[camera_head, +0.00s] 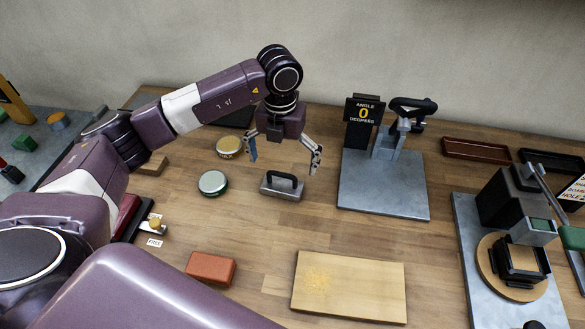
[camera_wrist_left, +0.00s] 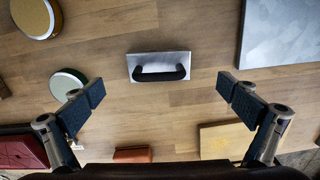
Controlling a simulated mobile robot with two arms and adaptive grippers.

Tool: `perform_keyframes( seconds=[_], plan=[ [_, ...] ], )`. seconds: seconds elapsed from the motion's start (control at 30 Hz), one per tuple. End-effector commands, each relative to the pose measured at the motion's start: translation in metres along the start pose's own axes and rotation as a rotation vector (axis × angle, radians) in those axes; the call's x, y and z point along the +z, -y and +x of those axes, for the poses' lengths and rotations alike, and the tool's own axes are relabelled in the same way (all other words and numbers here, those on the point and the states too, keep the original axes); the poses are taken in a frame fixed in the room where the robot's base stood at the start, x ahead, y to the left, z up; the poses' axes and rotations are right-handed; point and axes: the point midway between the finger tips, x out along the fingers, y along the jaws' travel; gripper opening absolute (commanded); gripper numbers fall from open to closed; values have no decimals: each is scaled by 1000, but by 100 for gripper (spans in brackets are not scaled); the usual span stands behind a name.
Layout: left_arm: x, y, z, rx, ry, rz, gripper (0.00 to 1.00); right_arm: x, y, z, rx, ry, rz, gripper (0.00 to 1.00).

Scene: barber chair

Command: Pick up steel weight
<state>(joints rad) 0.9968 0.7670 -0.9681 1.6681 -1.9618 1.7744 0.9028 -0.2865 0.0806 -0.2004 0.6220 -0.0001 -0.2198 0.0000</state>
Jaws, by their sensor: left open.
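The steel weight (camera_head: 276,188) is a flat silver block with a black handle on top, lying on the wooden table near the middle of the head view. It also shows in the left wrist view (camera_wrist_left: 158,67), upper middle, clear of the fingers. My left gripper (camera_head: 284,158) is open above the weight, with one finger to each side of it in the head view and nothing between them. In the left wrist view its fingers (camera_wrist_left: 168,98) are spread wide. My right gripper is not in view.
A green-lidded tin (camera_head: 213,183) and a yellow-lidded tin (camera_head: 229,147) stand left of the weight. A grey plate with an angle display (camera_head: 385,185) is to its right. A red-brown block (camera_head: 211,268) and a light board (camera_head: 349,286) lie nearer, with bare table between.

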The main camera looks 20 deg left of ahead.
Motion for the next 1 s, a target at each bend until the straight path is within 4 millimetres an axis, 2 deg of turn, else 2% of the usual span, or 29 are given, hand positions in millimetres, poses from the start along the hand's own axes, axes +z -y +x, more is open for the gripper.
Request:
perform_keyframes(
  seconds=[0.3,0.43,0.6,0.87,1.0],
  plan=[
    [-2,-1,32,1,-5,0,100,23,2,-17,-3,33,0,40],
    [-3,-1,50,1,-5,-1,100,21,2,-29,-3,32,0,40],
    [-2,-1,72,0,-3,0,100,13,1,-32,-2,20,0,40],
    [-2,-2,77,1,-1,1,100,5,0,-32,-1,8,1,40],
    [-2,-2,77,1,-1,0,86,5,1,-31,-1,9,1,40]
  ],
)
